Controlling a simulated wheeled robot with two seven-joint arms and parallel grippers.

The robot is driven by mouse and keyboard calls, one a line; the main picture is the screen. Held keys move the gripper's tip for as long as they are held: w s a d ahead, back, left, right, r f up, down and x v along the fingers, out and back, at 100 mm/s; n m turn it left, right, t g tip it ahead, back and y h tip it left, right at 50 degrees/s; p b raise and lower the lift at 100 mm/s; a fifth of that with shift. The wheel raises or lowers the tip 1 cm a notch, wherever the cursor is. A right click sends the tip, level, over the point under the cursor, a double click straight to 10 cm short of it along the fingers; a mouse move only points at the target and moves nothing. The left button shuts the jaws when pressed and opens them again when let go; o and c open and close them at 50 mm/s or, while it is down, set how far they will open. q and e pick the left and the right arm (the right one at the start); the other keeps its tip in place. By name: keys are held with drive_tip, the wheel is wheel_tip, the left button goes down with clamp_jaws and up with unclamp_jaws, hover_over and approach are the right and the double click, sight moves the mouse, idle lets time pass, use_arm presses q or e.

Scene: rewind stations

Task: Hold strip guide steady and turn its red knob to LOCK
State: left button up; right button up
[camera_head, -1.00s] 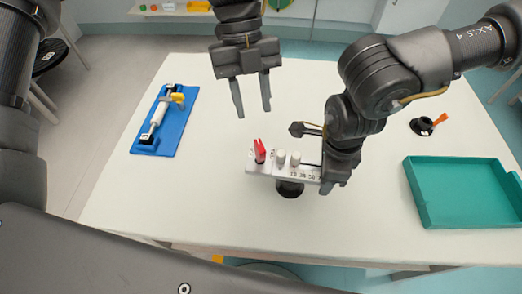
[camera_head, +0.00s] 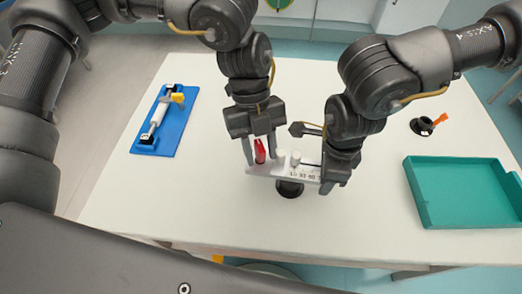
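The strip guide (camera_head: 281,171) is a pale bar with printed numbers and white posts, standing on a round black base (camera_head: 290,189) on the table. Its red knob (camera_head: 260,151) sits upright at the bar's left end. My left gripper (camera_head: 261,159) points down over that end, its two fingers apart, one on each side of the red knob. I cannot tell whether the fingers touch it. My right gripper (camera_head: 327,179) is at the bar's right end, and its fingers appear closed on that end. The LOCK mark is not readable.
A blue tray (camera_head: 181,131) with a white roller and a yellow part lies at the left. A teal tray (camera_head: 464,192) is at the right. A small black piece with an orange lever (camera_head: 428,124) stands behind it. The front of the table is clear.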

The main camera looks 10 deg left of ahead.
use_arm(q)
drive_tip(key=shift+s+d+f, duration=0.1)
drive_tip(key=shift+s+f, duration=0.05)
drive_tip(key=shift+f, duration=0.25)
clamp_jaws()
drive_tip(key=shift+n+t+h, duration=0.3)
drive_tip(key=shift+n, duration=1.3)
drive_tip(key=shift+d, duration=0.1)
unclamp_jaws()
